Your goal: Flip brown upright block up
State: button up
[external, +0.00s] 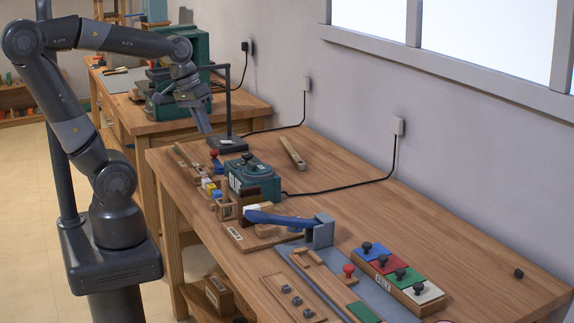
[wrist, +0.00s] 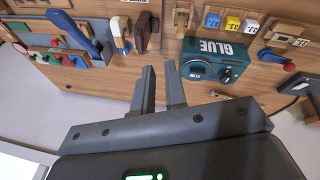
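A dark brown upright block (wrist: 142,33) stands near the top middle of the wrist view, with a pale piece beside it on its left. In the external view a dark brown block (external: 248,192) shows just in front of the teal glue box, partly crowded by neighbouring pieces. My gripper (wrist: 160,70) is open and empty, with a clear gap between its two fingers. In the external view my gripper (external: 207,130) hangs above the far left part of the bench, apart from the block, beyond the glue box.
The teal glue box (external: 252,177) stands close to the block. A blue lever (external: 285,218) lies in front of it. Small coloured blocks (external: 210,188) sit at the bench's left edge. A lamp (external: 228,143) stands near my gripper. The bench's right rear (external: 400,205) is mostly clear.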

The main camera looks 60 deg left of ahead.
jog(key=w+a+f+n+g+h, duration=0.1)
jog(key=n, duration=0.1)
jog(key=w+f+n+g+h, duration=0.1)
jog(key=w+n, duration=0.1)
jog(key=w+a+f+n+g+h, duration=0.1)
jog(key=f+n, duration=0.1)
jog(key=n, duration=0.1)
jog(key=shift+w+a+h, duration=0.3)
jog(key=shift+w, duration=0.1)
grip_shut()
jog(key=w+a+f+n+h, duration=0.3)
jog(key=w+a+f+n, duration=0.1)
jog(key=n, duration=0.3)
jog(key=shift+w+a+f+h, duration=0.4)
jog(key=shift+w, duration=0.15)
jog(key=d+r+x, duration=0.2)
jog(key=x, duration=1.1)
jog(key=shift+s, duration=0.1)
